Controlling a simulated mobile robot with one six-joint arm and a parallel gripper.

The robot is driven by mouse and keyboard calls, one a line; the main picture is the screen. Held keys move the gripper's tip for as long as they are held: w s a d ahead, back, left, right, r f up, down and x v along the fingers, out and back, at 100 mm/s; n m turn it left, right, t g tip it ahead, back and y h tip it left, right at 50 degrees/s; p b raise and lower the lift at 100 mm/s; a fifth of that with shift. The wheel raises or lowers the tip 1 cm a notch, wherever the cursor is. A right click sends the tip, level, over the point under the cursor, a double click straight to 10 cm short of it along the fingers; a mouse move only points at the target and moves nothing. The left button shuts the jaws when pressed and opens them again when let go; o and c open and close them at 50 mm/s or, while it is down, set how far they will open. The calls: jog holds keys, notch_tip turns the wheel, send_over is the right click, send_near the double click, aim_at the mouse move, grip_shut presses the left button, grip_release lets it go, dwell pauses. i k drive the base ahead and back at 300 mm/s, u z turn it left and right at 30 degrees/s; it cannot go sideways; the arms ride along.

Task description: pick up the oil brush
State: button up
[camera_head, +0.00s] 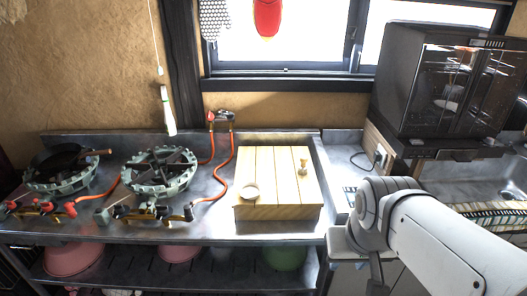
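A small, light wooden object, probably the oil brush (303,167), stands on the right part of a wooden box top (270,166) on the steel counter. It is too small to make out bristles. A small pale round bowl (249,192) sits on the box's left front part. My white arm reaches in from the lower right, apart from the box. Its lower end runs off the bottom edge, and I cannot make out the gripper fingers.
Two gas burners (160,172) with orange hoses stand left of the box. A dark oven-like cabinet (440,85) and a sink (500,180) are at the right. A bottle-like object (167,110) hangs by the wall. Bowls lie on the shelf below.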

aim_at(302, 170)
jog(key=i, duration=1)
jog(key=u, duration=0.05)
